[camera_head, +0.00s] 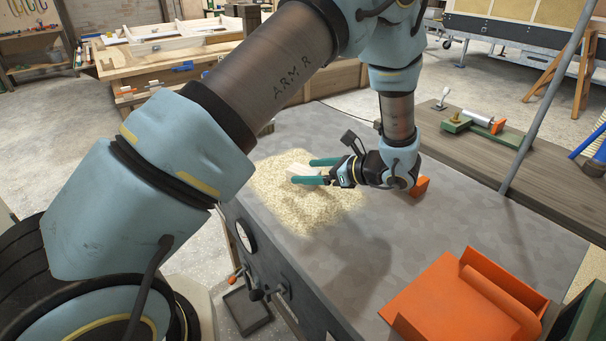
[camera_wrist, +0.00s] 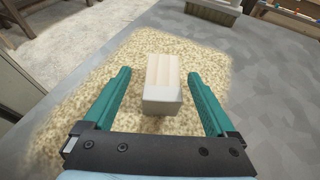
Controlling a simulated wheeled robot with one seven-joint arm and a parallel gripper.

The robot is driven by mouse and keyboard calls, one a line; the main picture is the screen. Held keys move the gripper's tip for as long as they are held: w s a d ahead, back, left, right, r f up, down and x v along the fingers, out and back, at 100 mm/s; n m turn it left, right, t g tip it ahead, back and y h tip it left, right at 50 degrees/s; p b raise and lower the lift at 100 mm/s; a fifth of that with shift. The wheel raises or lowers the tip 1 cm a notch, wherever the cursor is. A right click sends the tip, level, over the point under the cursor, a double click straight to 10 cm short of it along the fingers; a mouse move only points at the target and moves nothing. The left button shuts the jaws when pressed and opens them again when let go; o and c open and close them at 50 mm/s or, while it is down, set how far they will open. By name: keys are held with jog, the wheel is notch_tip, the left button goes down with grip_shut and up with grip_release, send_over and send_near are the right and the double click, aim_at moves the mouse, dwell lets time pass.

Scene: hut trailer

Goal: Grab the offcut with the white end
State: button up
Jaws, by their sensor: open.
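The offcut (camera_wrist: 163,74) is a pale wood block with a whitish end (camera_wrist: 161,101) that faces my gripper in the wrist view. It lies on a patch of sawdust (camera_wrist: 70,126) on the grey machine table. My gripper (camera_wrist: 157,76) is open, with one green finger on each side of the block and a visible gap on both sides. In the head view the pale block (camera_head: 304,170) shows between the fingers of my gripper (camera_head: 318,171), partly hidden by them.
An orange guard-like part (camera_head: 462,300) stands at the front right of the grey table (camera_head: 500,235). A small orange piece (camera_head: 420,187) is just right of my wrist. The table between is clear.

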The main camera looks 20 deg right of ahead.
aim_at(294, 170)
jog(key=p+x, duration=0.2)
jog(key=x, duration=0.2)
jog(key=shift+w+a, duration=0.1)
jog(key=shift+w, duration=0.35)
jog(key=shift+w+a+f, duration=0.2)
jog(key=shift+w+f, duration=0.1)
grip_shut()
